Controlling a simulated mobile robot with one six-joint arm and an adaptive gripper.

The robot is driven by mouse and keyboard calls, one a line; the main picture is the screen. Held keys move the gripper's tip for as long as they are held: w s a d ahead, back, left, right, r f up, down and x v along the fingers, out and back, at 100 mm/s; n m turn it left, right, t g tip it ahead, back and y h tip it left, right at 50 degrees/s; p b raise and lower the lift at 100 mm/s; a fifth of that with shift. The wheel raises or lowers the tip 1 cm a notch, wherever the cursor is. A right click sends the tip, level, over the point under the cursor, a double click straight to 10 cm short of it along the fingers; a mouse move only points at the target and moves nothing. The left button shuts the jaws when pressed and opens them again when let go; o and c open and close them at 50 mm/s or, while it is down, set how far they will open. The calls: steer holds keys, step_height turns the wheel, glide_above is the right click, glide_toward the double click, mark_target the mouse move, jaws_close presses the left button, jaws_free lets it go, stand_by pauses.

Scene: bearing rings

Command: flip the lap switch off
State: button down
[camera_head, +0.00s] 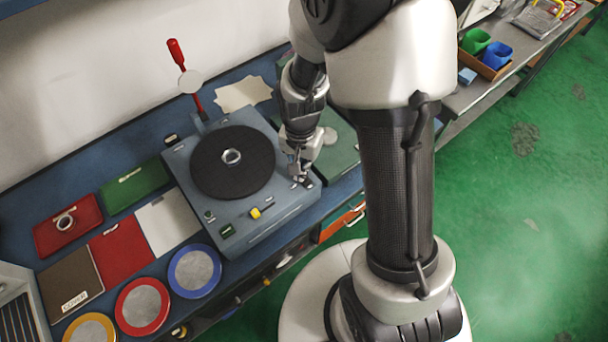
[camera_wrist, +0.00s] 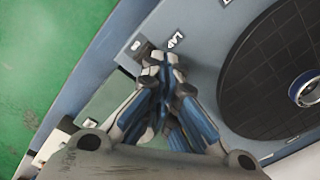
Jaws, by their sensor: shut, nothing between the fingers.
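The blue-grey lap machine (camera_head: 283,205) stands on the bench with a dark round lap plate (camera_head: 205,180) on top. A metal ring (camera_head: 232,156) lies on the plate; it also shows in the wrist view (camera_wrist: 304,90). My gripper (camera_head: 302,178) is shut and empty, pointing down at the machine's front right corner. In the wrist view its fingertips (camera_wrist: 153,66) are at a small dark part (camera_wrist: 143,50), which looks like the lap switch, beside white panel markings. The fingers partly cover this part. I cannot tell its position or whether they touch it.
A yellow knob (camera_head: 255,213) and a green button (camera_head: 227,230) sit on the machine's front. A red-handled lever (camera_head: 176,52) rises behind it. Coloured mats and round dishes, including a blue-rimmed one (camera_head: 175,284), cover the bench to the left. Green floor is open at right.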

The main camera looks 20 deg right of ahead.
steer(key=shift+r+p, duration=2.35)
steer(key=shift+r, duration=0.85)
steer(key=s+r+n+t+b, duration=0.1)
steer(key=s+r+n+t, duration=0.1)
steer(key=s+r+n, duration=0.2)
steer(key=s+r+n+t+b, duration=0.1)
steer(key=s+r+n, duration=0.3)
steer(key=s+r, duration=0.7)
step_height(320, 180, up, 7)
steer(key=shift+f+t, duration=0.1)
steer(key=shift+t, duration=0.7)
